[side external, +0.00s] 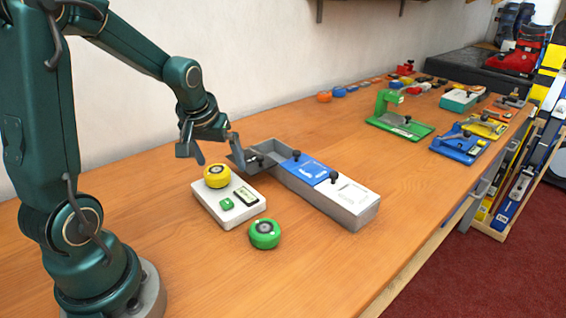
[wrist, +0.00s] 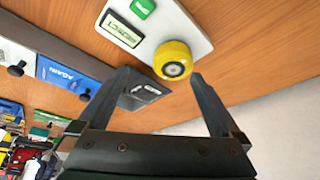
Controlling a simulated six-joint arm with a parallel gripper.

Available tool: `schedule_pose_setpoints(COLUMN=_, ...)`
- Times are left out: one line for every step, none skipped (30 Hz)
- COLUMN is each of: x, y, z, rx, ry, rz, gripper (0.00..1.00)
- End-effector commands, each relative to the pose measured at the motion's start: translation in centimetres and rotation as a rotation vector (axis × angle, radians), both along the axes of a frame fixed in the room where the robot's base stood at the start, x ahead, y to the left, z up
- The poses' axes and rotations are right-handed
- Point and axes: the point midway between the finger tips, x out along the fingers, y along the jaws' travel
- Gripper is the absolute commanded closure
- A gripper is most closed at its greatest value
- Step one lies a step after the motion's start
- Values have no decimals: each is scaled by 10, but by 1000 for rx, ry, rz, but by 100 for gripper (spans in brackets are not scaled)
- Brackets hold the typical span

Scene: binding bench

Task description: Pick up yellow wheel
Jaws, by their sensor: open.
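The yellow wheel (side external: 217,175) sits on the left part of a white device (side external: 228,212) on the bench. It also shows in the wrist view (wrist: 173,60), on the edge of the device, with a dark and grey hub facing the camera. My gripper (side external: 215,150) is above and slightly behind the wheel, apart from it. In the wrist view my gripper (wrist: 160,78) has its two fingers wide apart, with the wheel showing between their tips, nearer the right one. Nothing is held.
A green wheel (side external: 265,234) lies on the bench in front of the device. A long grey box (side external: 350,199) with a blue lid (side external: 311,169) and an open end stands close to the right of my gripper. A green stand (side external: 391,113) is farther back. The front bench is clear.

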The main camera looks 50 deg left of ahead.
Motion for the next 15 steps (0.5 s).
schedule_pose_setpoints(x=-9, y=4, z=0, rx=-4, ry=-1, rz=30, gripper=0)
schedule_pose_setpoints(x=-13, y=6, z=0, rx=-6, ry=-1, rz=47, gripper=0)
schedule_pose_setpoints(x=-15, y=9, z=1, rx=-3, ry=-4, rz=58, gripper=0)
schedule_pose_setpoints(x=-15, y=11, z=1, rx=-2, ry=-7, rz=64, gripper=0)
schedule_pose_setpoints(x=-15, y=12, z=1, rx=-1, ry=-9, rz=67, gripper=0)
schedule_pose_setpoints(x=-14, y=13, z=-1, rx=-1, ry=-8, rz=69, gripper=0)
schedule_pose_setpoints(x=-14, y=14, z=-4, rx=-1, ry=-5, rz=68, gripper=0)
schedule_pose_setpoints(x=-13, y=14, z=-7, rx=-2, ry=-3, rz=68, gripper=0)
schedule_pose_setpoints(x=-11, y=16, z=-11, rx=-1, ry=-4, rz=67, gripper=0)
schedule_pose_setpoints(x=-11, y=16, z=-14, rx=-2, ry=-2, rz=67, gripper=0)
schedule_pose_setpoints(x=-9, y=17, z=-17, rx=-2, ry=-3, rz=68, gripper=0)
schedule_pose_setpoints(x=-8, y=18, z=-22, rx=-3, ry=-2, rz=68, gripper=0)
schedule_pose_setpoints(x=-7, y=19, z=-25, rx=-3, ry=-4, rz=67, gripper=0)
schedule_pose_setpoints(x=-6, y=20, z=-28, rx=-3, ry=-3, rz=68, gripper=0)
schedule_pose_setpoints(x=-5, y=21, z=-31, rx=-1, ry=-4, rz=67, gripper=0)
